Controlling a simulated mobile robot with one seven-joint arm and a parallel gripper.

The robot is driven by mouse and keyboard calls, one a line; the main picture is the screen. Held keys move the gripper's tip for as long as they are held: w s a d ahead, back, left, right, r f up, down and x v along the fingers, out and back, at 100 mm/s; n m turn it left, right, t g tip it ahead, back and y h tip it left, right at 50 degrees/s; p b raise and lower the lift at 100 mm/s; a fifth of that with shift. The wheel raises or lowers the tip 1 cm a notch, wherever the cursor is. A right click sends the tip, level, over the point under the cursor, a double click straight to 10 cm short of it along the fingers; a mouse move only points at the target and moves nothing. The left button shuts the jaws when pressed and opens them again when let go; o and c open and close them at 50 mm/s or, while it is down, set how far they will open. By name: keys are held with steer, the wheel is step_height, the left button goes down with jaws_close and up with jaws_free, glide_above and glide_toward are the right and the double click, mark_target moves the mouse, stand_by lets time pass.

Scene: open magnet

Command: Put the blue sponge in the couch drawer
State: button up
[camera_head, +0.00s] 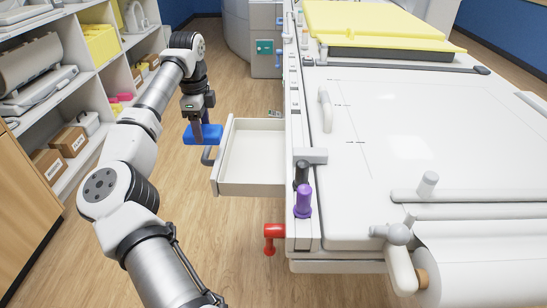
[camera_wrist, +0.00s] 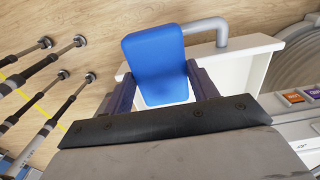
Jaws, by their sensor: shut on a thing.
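The blue sponge (camera_head: 203,134) is held in my gripper (camera_head: 198,124), just left of the open couch drawer in the head view. In the wrist view the blue sponge (camera_wrist: 157,62) sits between the two fingers of my gripper (camera_wrist: 157,88), which are shut on it. The couch drawer (camera_head: 222,158) is pulled out from the left side of the couch, and its visible inside is empty. In the wrist view the drawer (camera_wrist: 240,50) and its grey handle (camera_wrist: 207,25) lie behind and right of the sponge. The sponge is beside the drawer's handle end, not over its inside.
The white couch (camera_head: 400,140) fills the right side, with a purple-capped item (camera_head: 303,201) and a red handle (camera_head: 273,237) near its left edge. Shelves with boxes (camera_head: 68,141) stand at the left.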

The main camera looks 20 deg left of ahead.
steer(key=w+d+p, duration=0.1)
steer(key=w+d, duration=0.1)
steer(key=d, duration=0.6)
steer(key=w+d+p, duration=0.1)
steer(key=w+d, duration=0.2)
steer(key=d, duration=0.5)
steer(key=f, duration=0.7)
steer(key=shift+s+f, duration=0.2)
steer(key=shift+d+f+p, duration=0.15)
steer(key=shift+f+p, duration=0.25)
steer(key=shift+f, duration=1.8)
steer(key=o, duration=0.9)
steer(key=shift+o, duration=0.2)
steer(key=shift+r, duration=0.1)
step_height(320, 180, up, 12)
steer(key=b, duration=0.1)
steer(key=shift+r, duration=0.1)
